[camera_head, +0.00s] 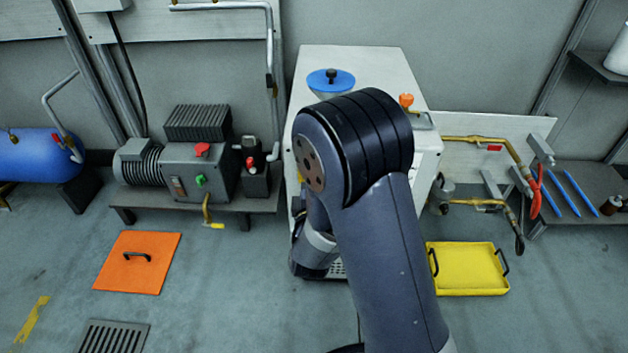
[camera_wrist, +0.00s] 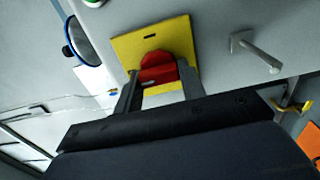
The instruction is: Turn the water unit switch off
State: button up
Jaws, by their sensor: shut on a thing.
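In the wrist view, a red switch knob (camera_wrist: 157,67) sits on a square yellow plate (camera_wrist: 183,37) fixed to a pale grey panel. My gripper (camera_wrist: 157,80) has its two dark fingers on either side of the knob, closed on it. A short dark slot mark shows on the plate beyond the knob. In the head view, the white cabinet (camera_head: 350,62) stands behind my arm. My arm covers most of its front, and my gripper and the knob are hidden there.
A grey handle (camera_wrist: 258,52) sticks out of the panel beside the yellow plate. A pump unit (camera_head: 195,165) stands left of the cabinet, with an orange floor hatch (camera_head: 138,278) before it. A yellow tray (camera_head: 468,275) lies on the floor at right, below brass pipes (camera_head: 475,139).

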jog(key=o, duration=1)
jog(key=s+p, duration=0.1)
jog(key=s, duration=0.9)
jog(key=shift+s+a, duration=0.2)
jog(key=shift+s, duration=0.2)
jog(key=w+b, duration=0.1)
jog(key=w, duration=0.9)
jog(key=shift+w+d, duration=0.2)
jog(key=shift+w, duration=0.2)
